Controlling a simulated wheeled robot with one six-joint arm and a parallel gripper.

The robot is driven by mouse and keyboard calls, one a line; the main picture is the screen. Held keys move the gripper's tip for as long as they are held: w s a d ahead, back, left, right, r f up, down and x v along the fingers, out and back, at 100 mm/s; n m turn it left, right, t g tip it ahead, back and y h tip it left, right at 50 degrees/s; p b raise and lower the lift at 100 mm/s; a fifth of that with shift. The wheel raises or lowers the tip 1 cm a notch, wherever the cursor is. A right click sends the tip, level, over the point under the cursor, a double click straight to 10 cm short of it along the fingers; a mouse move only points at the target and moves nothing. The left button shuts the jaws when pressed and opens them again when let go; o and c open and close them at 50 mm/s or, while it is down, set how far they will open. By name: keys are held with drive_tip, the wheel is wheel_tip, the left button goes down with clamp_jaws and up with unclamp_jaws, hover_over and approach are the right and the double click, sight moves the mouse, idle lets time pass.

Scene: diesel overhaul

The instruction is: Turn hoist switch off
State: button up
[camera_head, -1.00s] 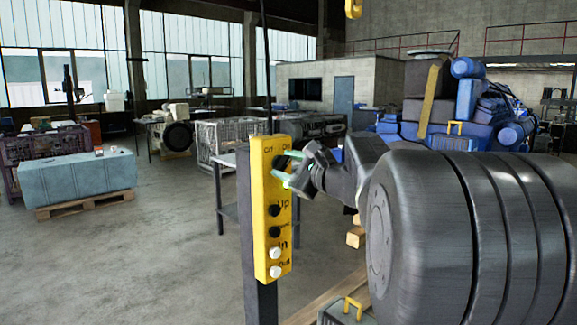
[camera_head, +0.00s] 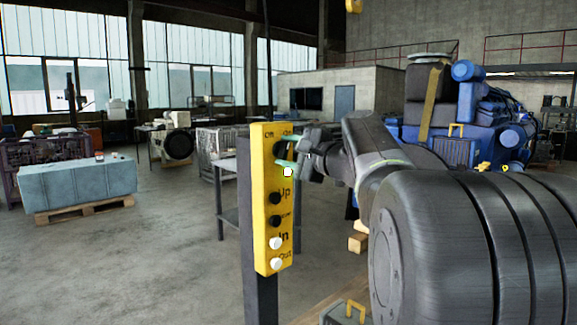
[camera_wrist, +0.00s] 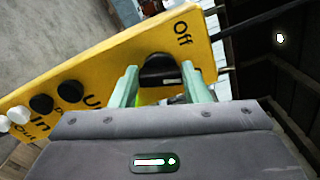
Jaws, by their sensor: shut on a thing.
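The yellow hoist control box (camera_head: 268,225) stands upright on a dark post in the head view. It fills the upper left of the wrist view (camera_wrist: 120,55). Its black hoist switch (camera_wrist: 160,70) is at the top, beside the "Off" label. My gripper (camera_head: 284,156) reaches the switch from the right. In the wrist view the two green fingers of my gripper (camera_wrist: 160,82) stand on either side of the switch knob and are shut on it. The knob's exact turn angle is hard to tell because the fingers partly cover it.
Below the switch are black buttons (camera_head: 275,198) and white buttons (camera_head: 276,243). A blue engine (camera_head: 455,140) stands behind my arm at the right. A grey-blue crate (camera_head: 78,185) sits on a pallet at the left. The floor between is open.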

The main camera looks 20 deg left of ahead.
drive_tip(key=n+b, duration=0.3)
drive_tip(key=b, duration=0.1)
drive_tip(key=shift+f+n, duration=0.4)
drive_tip(key=n+b, duration=0.3)
drive_tip(key=shift+n, duration=0.3)
drive_tip(key=shift+n+b, duration=2.35)
drive_tip(key=shift+n, duration=0.15)
drive_tip(key=shift+r, duration=0.1)
drive_tip(key=o, duration=1)
